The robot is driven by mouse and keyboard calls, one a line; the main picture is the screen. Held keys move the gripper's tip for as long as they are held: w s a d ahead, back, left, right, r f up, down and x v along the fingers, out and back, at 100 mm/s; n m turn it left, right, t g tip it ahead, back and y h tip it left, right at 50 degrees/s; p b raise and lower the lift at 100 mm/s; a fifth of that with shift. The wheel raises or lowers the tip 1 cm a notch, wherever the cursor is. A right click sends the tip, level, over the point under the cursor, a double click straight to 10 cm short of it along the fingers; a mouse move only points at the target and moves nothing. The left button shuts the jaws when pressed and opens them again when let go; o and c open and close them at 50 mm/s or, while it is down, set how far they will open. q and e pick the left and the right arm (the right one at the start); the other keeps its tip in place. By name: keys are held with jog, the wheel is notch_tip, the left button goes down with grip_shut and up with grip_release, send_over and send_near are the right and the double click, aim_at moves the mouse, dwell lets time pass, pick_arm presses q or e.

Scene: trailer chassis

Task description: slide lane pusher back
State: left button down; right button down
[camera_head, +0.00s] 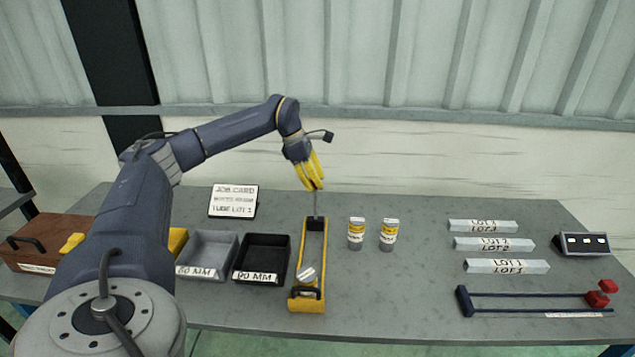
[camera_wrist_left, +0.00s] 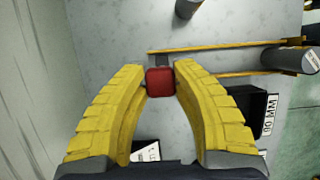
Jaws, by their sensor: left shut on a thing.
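The lane (camera_head: 324,255) is a long yellow-railed channel on the grey table, running from front to back. A can (camera_head: 307,275) with a white label sits in its front end and also shows in the wrist view (camera_wrist_left: 288,60). My left gripper (camera_head: 316,187) is above the lane's far end, pointing down. Its yellow fingers (camera_wrist_left: 160,78) are shut on the red knob (camera_wrist_left: 160,82) of the lane pusher. A thin grey rod (camera_head: 317,208) shows below the fingers in the head view, where they hide the knob. My right gripper is not in view.
Two upright cans (camera_head: 356,234) (camera_head: 389,235) stand just right of the lane. A grey tray (camera_head: 207,273) and a black tray (camera_head: 263,278) are to its left. A job card (camera_head: 233,201) stands behind them. White lot bars (camera_head: 494,244) lie further right.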

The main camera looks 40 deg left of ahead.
pick_arm(q)
jog(key=c, duration=1)
grip_release()
jog(key=shift+w+a, duration=0.1)
jog(key=shift+w, duration=0.1)
jog(key=shift+c, duration=0.2)
jog(key=v, duration=1.2)
